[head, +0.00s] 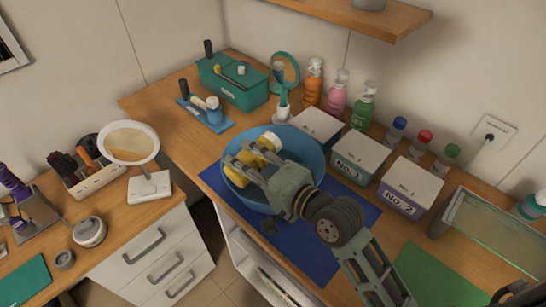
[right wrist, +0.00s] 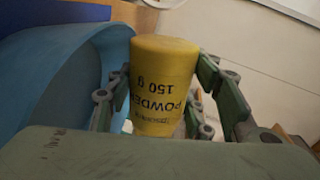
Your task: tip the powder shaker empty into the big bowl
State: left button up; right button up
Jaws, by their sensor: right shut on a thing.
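The big blue bowl (head: 313,150) stands on a dark blue mat on the cart top. My right gripper (head: 243,165) is over the bowl, shut on the yellow powder shaker (head: 240,180). The shaker lies tilted between the fingers, partly hidden by them; a white part shows at its upper right end. In the right wrist view the yellow shaker (right wrist: 164,75) sits between both fingers, its "POWDER 150 g" print upside down. The bowl's blue wall (right wrist: 60,70) is at the left there. Whether powder is coming out cannot be seen. My left gripper is not in view.
The blue mat (head: 320,240) has free room in front of the bowl. Boxes No. 1 (head: 362,152) and No. 2 (head: 412,185) and several bottles (head: 337,95) stand behind and right. A green-framed mirror (head: 284,75) and green box (head: 235,88) stand at the back.

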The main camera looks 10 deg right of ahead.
jog(key=shift+d+f+m+p, duration=0.1)
jog(key=shift+f+m+p, duration=0.05)
jog(key=shift+m+p, duration=0.4)
jog(key=shift+w+d+r+m+p, duration=0.1)
jog(key=shift+r+m+p, duration=0.1)
jog(key=shift+m+p, duration=0.25)
jog(key=shift+w+d+r+m+y+p, duration=0.2)
jog(key=shift+r+m+y+p, duration=0.25)
jog(key=shift+p, duration=0.65)
dwell(0.4)
jog(key=shift+d+r+m+g+p, duration=0.1)
jog(key=shift+r+m+g+p, duration=0.2)
jog(key=shift+m+p, duration=0.2)
